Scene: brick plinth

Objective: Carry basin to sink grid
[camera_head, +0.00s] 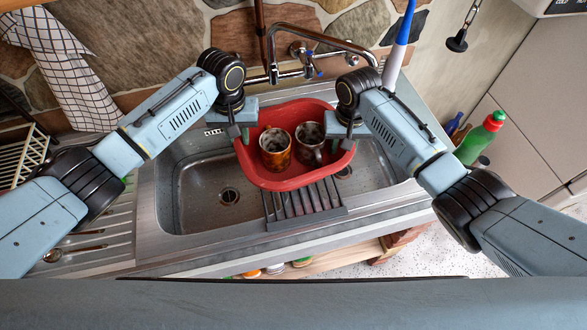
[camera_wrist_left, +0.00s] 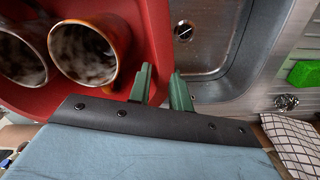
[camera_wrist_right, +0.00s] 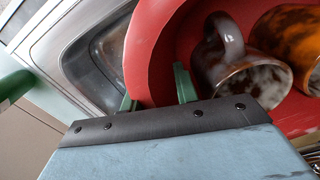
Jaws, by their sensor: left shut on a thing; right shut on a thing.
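The red basin (camera_head: 282,183) is above the double sink (camera_head: 190,190), with an orange-brown mug (camera_head: 275,150) and a dark brown mug (camera_head: 311,146) upright inside. The dark slatted sink grid (camera_head: 304,201) spans the sink front to back; the basin covers its rear part. I cannot tell the gap between them. My left gripper (camera_head: 240,132) is shut on the basin's left rim, which also shows in the left wrist view (camera_wrist_left: 158,40). My right gripper (camera_head: 346,130) is shut on the right rim, also seen in the right wrist view (camera_wrist_right: 148,50).
The faucet (camera_head: 310,50) stands behind the basin. A checkered towel (camera_head: 70,65) hangs at the left. The left sink bowl is empty around its drain (camera_head: 229,195).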

